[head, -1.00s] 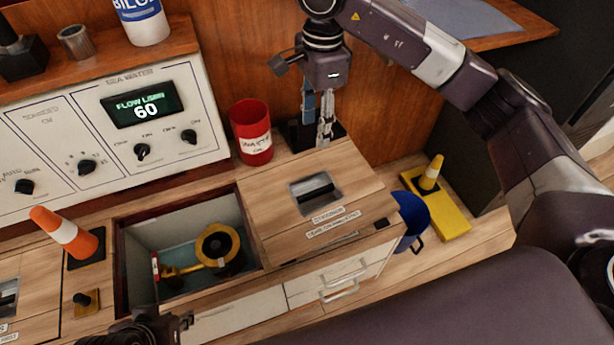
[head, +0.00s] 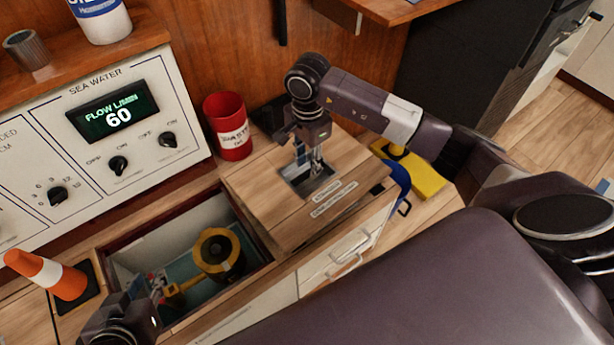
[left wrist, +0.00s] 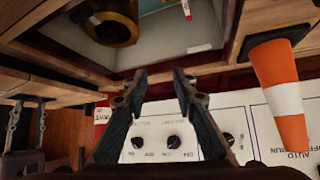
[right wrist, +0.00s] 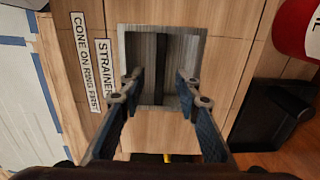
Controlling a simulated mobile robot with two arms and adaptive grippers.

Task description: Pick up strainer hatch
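The strainer hatch (head: 258,200) is a wooden panel with a recessed metal handle pocket and white labels. It lies flat at the right of an open compartment in the head view. In the right wrist view the hatch (right wrist: 175,125) shows a dark handle bar (right wrist: 161,65) across its pocket. My right gripper (head: 310,172) is over this handle, pointing down. Its fingers (right wrist: 160,90) are open, one on each side of the bar; contact is not visible. My left gripper (left wrist: 158,78) is open and empty near the compartment's front left; its fingers are hidden in the head view.
The open compartment (head: 150,245) holds a yellow and black fitting (head: 219,254). A red can (head: 230,125) stands behind the hatch, near the sea water panel (head: 120,130).

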